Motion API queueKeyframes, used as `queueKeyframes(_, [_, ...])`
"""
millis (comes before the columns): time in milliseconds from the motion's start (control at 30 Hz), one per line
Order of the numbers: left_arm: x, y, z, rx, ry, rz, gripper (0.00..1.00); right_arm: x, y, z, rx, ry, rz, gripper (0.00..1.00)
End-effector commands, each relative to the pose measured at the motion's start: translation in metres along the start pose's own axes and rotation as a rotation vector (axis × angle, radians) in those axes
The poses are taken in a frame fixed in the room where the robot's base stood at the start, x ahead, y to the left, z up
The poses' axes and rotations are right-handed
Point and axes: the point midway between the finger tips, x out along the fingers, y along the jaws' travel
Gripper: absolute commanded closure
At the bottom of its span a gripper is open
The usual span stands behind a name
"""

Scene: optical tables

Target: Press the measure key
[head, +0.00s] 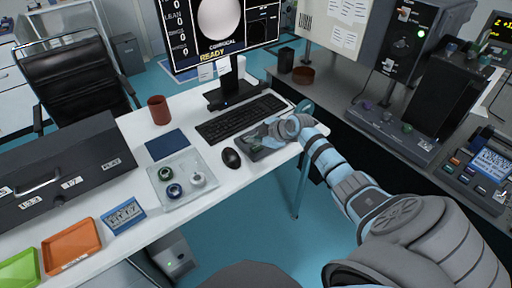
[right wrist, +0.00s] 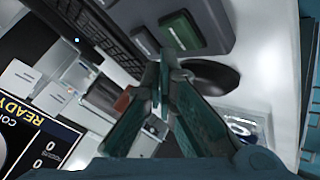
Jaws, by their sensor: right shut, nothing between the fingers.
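A grey key box (head: 257,153) lies on the white desk between the keyboard and the desk's right edge, partly covered by my right gripper (head: 267,136). In the right wrist view the box (right wrist: 222,20) carries a green key (right wrist: 181,31) and a smaller grey key (right wrist: 145,40). No lettering on the keys is readable, so I cannot tell which is the measure key. My right gripper (right wrist: 165,72) is shut and empty, its tips appearing just below the green key in that view. I cannot tell whether they touch the box. My left gripper is not in view.
The keyboard (head: 240,118) and mouse (head: 231,158) are close by. The monitor (head: 215,30) reads "READY". A glass plate with several round parts (head: 181,183), a blue pad (head: 166,144) and a red-brown cup (head: 159,110) lie left. An instrument bench (head: 350,110) stands right.

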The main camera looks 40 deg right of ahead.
Motion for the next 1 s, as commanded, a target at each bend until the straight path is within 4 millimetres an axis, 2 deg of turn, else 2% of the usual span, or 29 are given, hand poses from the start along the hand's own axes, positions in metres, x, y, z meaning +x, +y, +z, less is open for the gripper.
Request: queueKeyframes(1000, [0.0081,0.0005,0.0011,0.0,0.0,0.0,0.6,0.0058,-0.0044,0.0041,0.0,0.0,0.0,1.0])
